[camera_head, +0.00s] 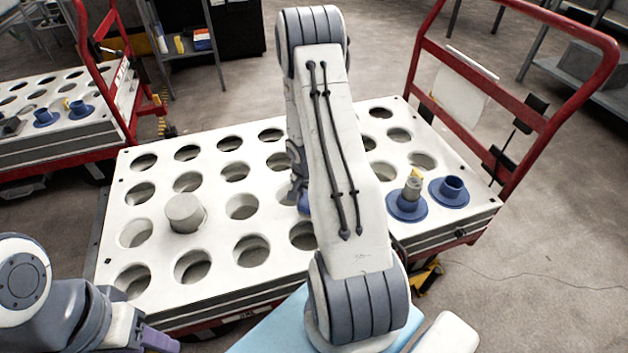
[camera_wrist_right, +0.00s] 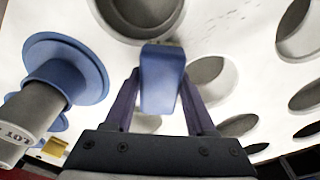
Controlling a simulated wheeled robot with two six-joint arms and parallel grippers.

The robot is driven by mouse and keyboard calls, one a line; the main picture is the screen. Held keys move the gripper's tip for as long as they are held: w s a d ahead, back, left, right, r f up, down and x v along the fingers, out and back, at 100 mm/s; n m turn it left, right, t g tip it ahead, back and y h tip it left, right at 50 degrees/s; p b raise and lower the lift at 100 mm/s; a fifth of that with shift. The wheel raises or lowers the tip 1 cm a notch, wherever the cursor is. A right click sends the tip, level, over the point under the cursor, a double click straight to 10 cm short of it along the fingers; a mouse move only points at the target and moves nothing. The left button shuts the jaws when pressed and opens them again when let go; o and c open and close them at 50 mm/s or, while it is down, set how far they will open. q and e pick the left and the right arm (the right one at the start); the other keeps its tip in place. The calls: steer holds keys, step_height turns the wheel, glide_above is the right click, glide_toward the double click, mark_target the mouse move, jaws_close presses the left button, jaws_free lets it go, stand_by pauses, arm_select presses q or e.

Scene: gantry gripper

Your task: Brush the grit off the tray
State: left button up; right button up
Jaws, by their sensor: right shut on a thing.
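The white tray (camera_head: 215,205), pierced by rows of round holes, lies on a red-framed cart. My right arm reaches across its middle and hides part of it and most of the right gripper in the head view. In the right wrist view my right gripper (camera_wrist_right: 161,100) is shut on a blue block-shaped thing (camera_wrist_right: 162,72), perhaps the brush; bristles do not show. It is over the tray between holes. Small dark specks (camera_wrist_right: 172,43), perhaps grit, show just beyond it. My left gripper (camera_head: 160,340), with purple fingers, is low at the left, off the tray; its opening is unclear.
A grey cylinder (camera_head: 184,211) stands at a hole on the tray's left. Two blue flanged pieces (camera_head: 408,205) (camera_head: 450,191) sit at the right end, one with a grey and yellow top. The red handle (camera_head: 560,121) rises at the right. Another loaded cart (camera_head: 50,134) stands left.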

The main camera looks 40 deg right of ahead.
steer(key=shift+r+p, duration=0.3)
steer(key=shift+r, duration=0.65)
step_height(320, 180, up, 5)
steer(key=p, duration=0.4)
